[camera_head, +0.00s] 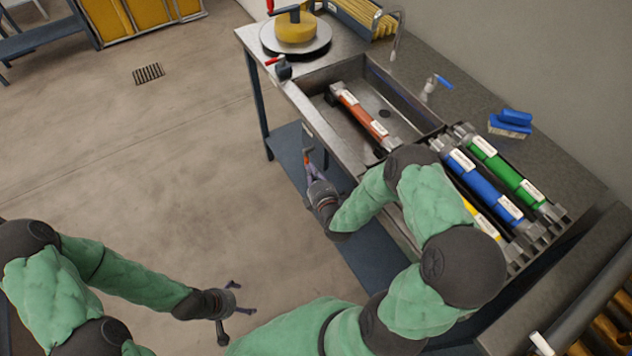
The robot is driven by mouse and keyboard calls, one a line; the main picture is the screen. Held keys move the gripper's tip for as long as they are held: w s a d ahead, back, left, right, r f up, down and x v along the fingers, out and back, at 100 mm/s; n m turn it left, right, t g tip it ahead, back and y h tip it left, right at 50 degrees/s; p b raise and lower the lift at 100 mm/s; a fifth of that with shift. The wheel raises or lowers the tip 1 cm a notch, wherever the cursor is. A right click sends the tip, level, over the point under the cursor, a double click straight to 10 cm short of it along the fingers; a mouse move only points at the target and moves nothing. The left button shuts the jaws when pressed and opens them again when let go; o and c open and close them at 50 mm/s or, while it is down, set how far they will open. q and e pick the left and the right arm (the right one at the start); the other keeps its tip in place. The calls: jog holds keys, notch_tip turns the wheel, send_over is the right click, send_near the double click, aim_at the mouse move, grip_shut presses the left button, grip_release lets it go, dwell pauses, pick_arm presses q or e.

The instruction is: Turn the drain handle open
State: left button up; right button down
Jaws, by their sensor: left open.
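A small orange-red handle (307,154), which looks like the drain handle, shows in front of the sink bench, below the sink's front edge. My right gripper (311,168) is right at this handle, with its fingers reaching up to it. The fingers are small and partly overlap the handle, so I cannot tell whether they are closed on it. The metal sink (408,110) is behind it and holds a red tube (362,112) lying at a slant. My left gripper (238,299) is open and empty over the floor, well away from the bench.
Blue, green and yellow tubes lie in a rack right of the sink, partly behind my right arm. A blue brush (511,122), a blue-handled tap (436,84) and a yellow-topped round device (295,32) are on the bench. A blue lower shelf (287,143) runs underneath.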

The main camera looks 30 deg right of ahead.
jog(key=shift+w, duration=0.45)
jog(key=shift+w+d+f+b, duration=0.1)
jog(key=shift+w+f+b, duration=0.1)
jog(key=shift+w+b, duration=0.5)
